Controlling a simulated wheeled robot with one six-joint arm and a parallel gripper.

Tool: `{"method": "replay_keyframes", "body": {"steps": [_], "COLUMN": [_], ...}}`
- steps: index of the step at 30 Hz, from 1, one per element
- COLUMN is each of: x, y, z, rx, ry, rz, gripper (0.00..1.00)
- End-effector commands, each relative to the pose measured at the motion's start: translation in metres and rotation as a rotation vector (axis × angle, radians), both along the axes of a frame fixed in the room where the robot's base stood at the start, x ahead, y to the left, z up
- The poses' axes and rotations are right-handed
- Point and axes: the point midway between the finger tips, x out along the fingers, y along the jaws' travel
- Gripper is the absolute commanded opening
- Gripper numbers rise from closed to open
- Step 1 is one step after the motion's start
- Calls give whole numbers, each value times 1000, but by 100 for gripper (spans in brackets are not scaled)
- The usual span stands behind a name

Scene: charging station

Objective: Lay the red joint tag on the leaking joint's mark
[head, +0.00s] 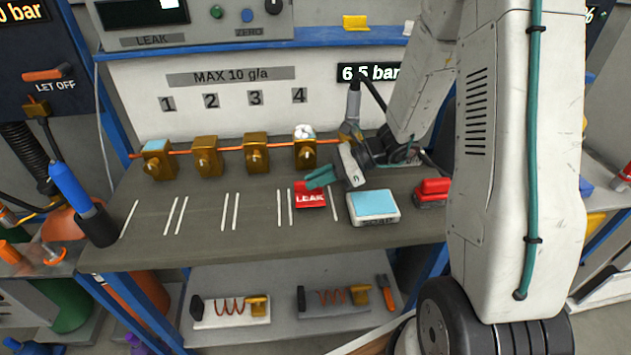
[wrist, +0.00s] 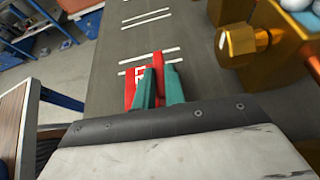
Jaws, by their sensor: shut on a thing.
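The red tag lettered LEAK (head: 311,197) is in my gripper (head: 320,178), whose teal fingers are shut on its raised red grip. In the wrist view the tag (wrist: 130,88) shows partly behind the fingers (wrist: 158,85). It is at or just above the bench; I cannot tell if it touches. It appears in front of joint 4 (head: 305,153), between the white lines (head: 284,203) on its left and a line (head: 335,205) on its right. Joint 4 has white foam on top. Joint 1 (head: 158,163) has a pale blue top; joints 2 and 3 look bare.
A tray marked SOAP with a blue pad (head: 373,203) stands right of the tag, and a red block (head: 432,190) beyond it. The bench front (head: 200,245) is clear.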

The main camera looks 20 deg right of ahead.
Motion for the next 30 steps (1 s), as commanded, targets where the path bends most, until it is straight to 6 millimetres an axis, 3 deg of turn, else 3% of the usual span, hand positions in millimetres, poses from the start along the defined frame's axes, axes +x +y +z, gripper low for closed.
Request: {"method": "replay_keyframes", "body": {"steps": [3,15,16,18,30], "x": [0,0,0,0,-1], "y": [0,0,0,0,-7], "z": [-17,-22,-22,-21,-15], "rx": [1,0,-2,-2,-1], "ry": [2,-1,-2,-2,-3], "rz": [0,0,0,0,-3], "gripper": [0,0,20,34,34]}}
